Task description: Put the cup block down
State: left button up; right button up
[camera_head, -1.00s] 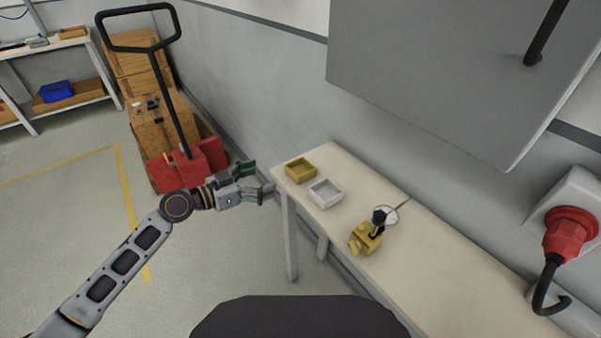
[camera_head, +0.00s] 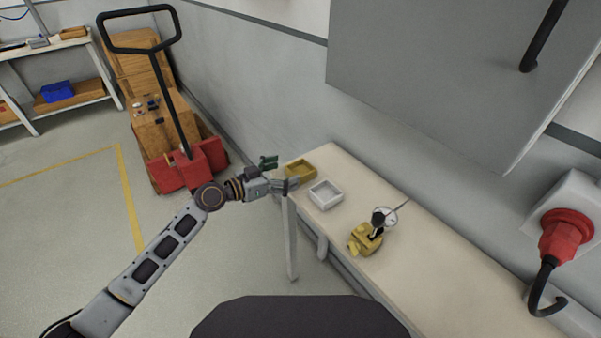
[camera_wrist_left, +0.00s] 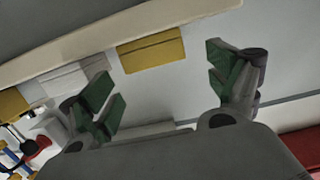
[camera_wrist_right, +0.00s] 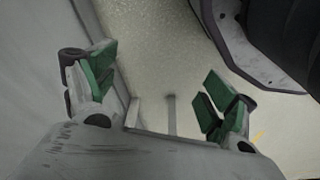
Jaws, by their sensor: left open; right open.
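My left gripper (camera_head: 281,173) is open at the far left end of the bench, beside the yellow tray. In the left wrist view, its green-padded fingers (camera_wrist_left: 165,92) are spread with nothing held between them. The yellow tray (camera_wrist_left: 152,52) shows beyond them. My right gripper (camera_wrist_right: 160,95) is open and empty in the right wrist view, above the floor; the head view does not show it. No object can be told for sure as the cup block. A yellow block-like fixture (camera_head: 362,240) with a round dial gauge (camera_head: 386,218) stands on the bench.
The narrow bench (camera_head: 440,270) runs along the wall. It bears the yellow tray (camera_head: 300,168) and a white tray (camera_head: 325,194). A grey cabinet (camera_head: 450,70) hangs above it. A red pallet jack (camera_head: 188,165) with wooden boxes stands at left. The bench's front right is clear.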

aim_at(309, 165)
pick_arm(q)
jog(key=shift+w+d, duration=0.3)
jog(key=shift+d, duration=0.05)
pick_arm(e)
jog(key=shift+s+d+f, duration=0.1)
jog(key=shift+s+f, duration=0.15)
pick_arm(q)
jog(key=shift+d, duration=0.1)
pick_arm(e)
jog(key=shift+s, duration=0.1)
pick_arm(q)
jog(key=shift+x, duration=0.8)
jog(key=shift+f+x, duration=0.2)
jog(key=shift+x, duration=1)
jog(key=shift+w+d+f, duration=0.1)
jog(key=shift+w+d, duration=0.1)
jog(key=shift+d, duration=0.25)
pick_arm(e)
jog(key=shift+s+d+f, duration=0.15)
jog(key=shift+d+f, duration=0.05)
jog(key=shift+f, duration=0.4)
